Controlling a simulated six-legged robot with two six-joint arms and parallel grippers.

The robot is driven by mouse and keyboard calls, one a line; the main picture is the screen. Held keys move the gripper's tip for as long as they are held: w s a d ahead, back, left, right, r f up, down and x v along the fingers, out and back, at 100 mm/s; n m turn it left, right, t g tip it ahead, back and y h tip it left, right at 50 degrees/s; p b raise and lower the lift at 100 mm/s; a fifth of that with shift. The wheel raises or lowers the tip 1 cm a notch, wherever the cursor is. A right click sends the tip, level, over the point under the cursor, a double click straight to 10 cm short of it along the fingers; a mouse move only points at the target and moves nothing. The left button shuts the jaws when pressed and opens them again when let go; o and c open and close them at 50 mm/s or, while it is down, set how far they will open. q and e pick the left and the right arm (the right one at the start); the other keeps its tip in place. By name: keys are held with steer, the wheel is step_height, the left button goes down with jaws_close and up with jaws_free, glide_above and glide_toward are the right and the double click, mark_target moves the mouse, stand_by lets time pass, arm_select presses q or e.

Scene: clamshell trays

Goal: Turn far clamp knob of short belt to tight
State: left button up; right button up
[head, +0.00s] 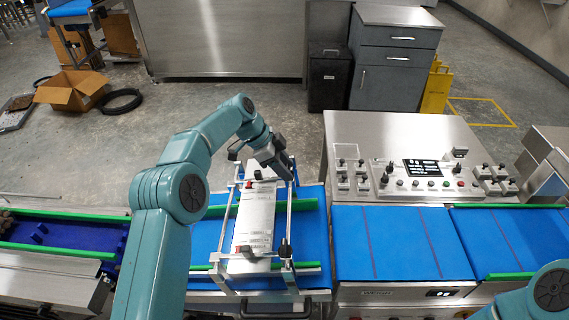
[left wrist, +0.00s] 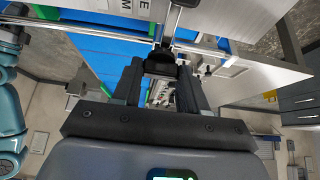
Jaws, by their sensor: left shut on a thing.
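The short belt (head: 205,240) is blue and carries a metal guide frame with upright rods and crossbars. My left gripper (head: 283,170) reaches over the far end of this frame from the left. In the left wrist view, the left gripper (left wrist: 160,72) is shut on the far clamp knob (left wrist: 161,56), a black knob between the two dark fingers. The fingers hide part of the knob, and its turned position cannot be read. The near clamp knob (head: 284,249) is black and stands free at the near right of the frame. My right gripper is out of view.
A pale labelled plate (head: 255,220) lies along the frame's middle. Green rails (head: 305,204) cross the belt. A control panel (head: 420,178) with a screen and several knobs stands to the right, behind another blue belt (head: 400,243). A blue infeed belt (head: 60,236) lies left.

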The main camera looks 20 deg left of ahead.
arm_select(q)
steer(key=shift+r, duration=0.1)
stand_by(0.3)
steer(key=o, duration=1.1)
steer(key=shift+c, duration=0.2)
steer(key=shift+a, duration=0.1)
steer(key=p+v, duration=0.4)
steer(key=v, duration=1.2)
steer(key=shift+p, duration=0.35)
steer(key=shift+r, duration=0.1)
steer(key=shift+a, duration=0.1)
